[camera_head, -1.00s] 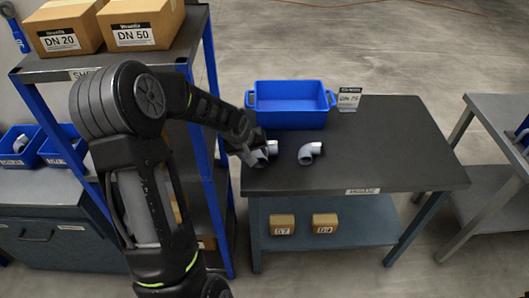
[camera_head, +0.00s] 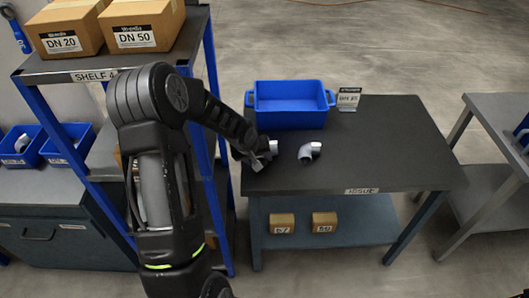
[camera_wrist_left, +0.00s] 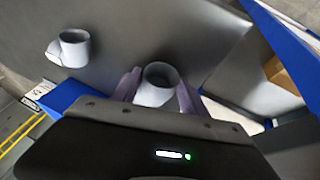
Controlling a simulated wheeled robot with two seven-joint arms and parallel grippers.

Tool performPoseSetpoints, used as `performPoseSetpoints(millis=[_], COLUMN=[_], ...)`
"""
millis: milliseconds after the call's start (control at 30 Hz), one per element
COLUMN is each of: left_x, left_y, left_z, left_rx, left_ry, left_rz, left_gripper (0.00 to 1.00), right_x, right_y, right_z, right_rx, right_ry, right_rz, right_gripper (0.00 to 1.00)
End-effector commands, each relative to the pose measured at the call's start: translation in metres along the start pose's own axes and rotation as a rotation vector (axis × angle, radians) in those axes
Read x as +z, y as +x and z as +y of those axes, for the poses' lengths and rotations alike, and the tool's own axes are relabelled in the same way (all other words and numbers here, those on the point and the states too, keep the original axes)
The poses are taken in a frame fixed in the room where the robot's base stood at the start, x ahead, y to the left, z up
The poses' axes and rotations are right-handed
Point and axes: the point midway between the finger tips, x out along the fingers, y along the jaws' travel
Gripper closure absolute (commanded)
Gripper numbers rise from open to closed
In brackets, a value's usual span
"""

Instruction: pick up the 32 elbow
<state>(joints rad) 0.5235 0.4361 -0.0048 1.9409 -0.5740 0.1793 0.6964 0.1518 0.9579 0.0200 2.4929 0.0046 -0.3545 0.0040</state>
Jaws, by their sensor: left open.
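Two light grey pipe elbows lie on the dark table (camera_head: 400,150). The left elbow (camera_head: 273,146) is near the table's left edge and partly hidden by my left gripper (camera_head: 260,161). The right elbow (camera_head: 309,151) lies apart from it. No size mark is readable on either, so I cannot tell which is the 32. In the left wrist view my left gripper (camera_wrist_left: 157,92) is open, its two fingers on either side of one elbow (camera_wrist_left: 157,84). Contact is not clear. The other elbow (camera_wrist_left: 72,48) is up and left, outside the fingers. My right gripper is not in view.
A blue bin (camera_head: 290,104) stands behind the elbows, with a small sign (camera_head: 348,99) beside it. A blue-framed shelf (camera_head: 95,70) with cardboard boxes rises close on the left. The table's right half is clear. Two small boxes sit on its lower shelf (camera_head: 350,242).

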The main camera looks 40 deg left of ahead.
Motion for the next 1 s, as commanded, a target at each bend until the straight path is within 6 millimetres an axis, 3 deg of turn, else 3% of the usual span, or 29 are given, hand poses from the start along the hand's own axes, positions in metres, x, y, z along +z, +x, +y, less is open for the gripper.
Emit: performPoseSetpoints(millis=[200, 800, 1000], left_x=[0.0000, -0.0001, -0.0005], left_y=[-0.0002, -0.0003, -0.0005], left_z=[0.0000, -0.0001, 0.0002], left_rx=[0.000, 0.000, 0.000], left_ry=[0.000, 0.000, 0.000], left_rz=[0.000, 0.000, 0.001], left_gripper=[0.50, 0.99, 1.00], right_x=[0.0000, -0.0001, -0.0001], right_y=[0.0000, -0.0001, -0.0001], right_z=[-0.0001, -0.0001, -0.0001], right_rx=[0.000, 0.000, 0.000], right_ry=[0.000, 0.000, 0.000], right_rz=[0.000, 0.000, 0.000], right_gripper=[0.64, 0.64, 0.64])
